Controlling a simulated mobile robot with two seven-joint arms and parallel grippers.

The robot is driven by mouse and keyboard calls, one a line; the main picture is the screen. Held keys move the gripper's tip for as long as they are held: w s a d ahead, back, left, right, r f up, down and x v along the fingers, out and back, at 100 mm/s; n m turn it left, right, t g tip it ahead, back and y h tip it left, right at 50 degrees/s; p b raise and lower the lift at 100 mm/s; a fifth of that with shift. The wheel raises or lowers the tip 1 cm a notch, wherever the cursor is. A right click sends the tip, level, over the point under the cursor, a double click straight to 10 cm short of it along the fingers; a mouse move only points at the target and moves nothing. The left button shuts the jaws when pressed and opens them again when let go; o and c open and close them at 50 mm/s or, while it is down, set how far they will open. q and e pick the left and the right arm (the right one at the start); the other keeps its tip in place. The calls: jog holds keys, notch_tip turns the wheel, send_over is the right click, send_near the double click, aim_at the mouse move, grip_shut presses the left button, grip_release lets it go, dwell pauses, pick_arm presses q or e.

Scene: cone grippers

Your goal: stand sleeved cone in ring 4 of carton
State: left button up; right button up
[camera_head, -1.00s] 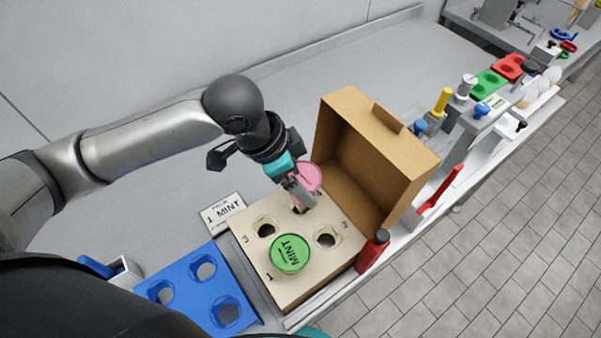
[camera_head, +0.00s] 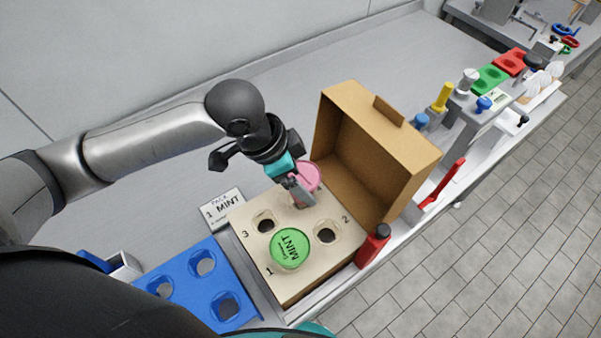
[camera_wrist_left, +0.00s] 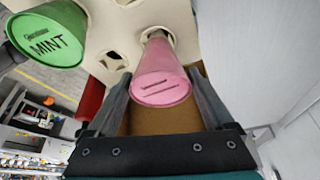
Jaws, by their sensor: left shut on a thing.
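The pink sleeved cone (camera_head: 312,174) is at the far hole of the carton's cream insert (camera_head: 285,284), the corner beyond rings 2 and 3. My left gripper (camera_head: 302,192) is shut on it. In the left wrist view, the cone (camera_wrist_left: 163,82) sits between the two fingers (camera_wrist_left: 162,95), its narrow end reaching into the hole; how deep it is seated is hard to tell. The number by this hole is hidden. A green MINT cone (camera_head: 290,249) stands in ring 1. Rings 2 (camera_head: 327,232) and 3 (camera_head: 265,225) are empty. My right gripper is out of view.
The carton's brown lid (camera_head: 375,150) stands open just behind the held cone. A blue holder (camera_head: 200,290) with holes lies at left, by a MINT card (camera_head: 222,206). A red bottle (camera_head: 373,245) stands at the carton's right side.

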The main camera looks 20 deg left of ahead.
pick_arm(q)
jog(key=shift+f+b, duration=0.3)
jog(key=shift+f, duration=0.95)
jog(key=o, duration=1.2)
jog(key=shift+c, duration=0.2)
jog(key=p+v, duration=0.2)
jog(key=v, duration=1.3)
jog(key=shift+p, duration=0.3)
jog(key=shift+s+a+r, duration=0.1)
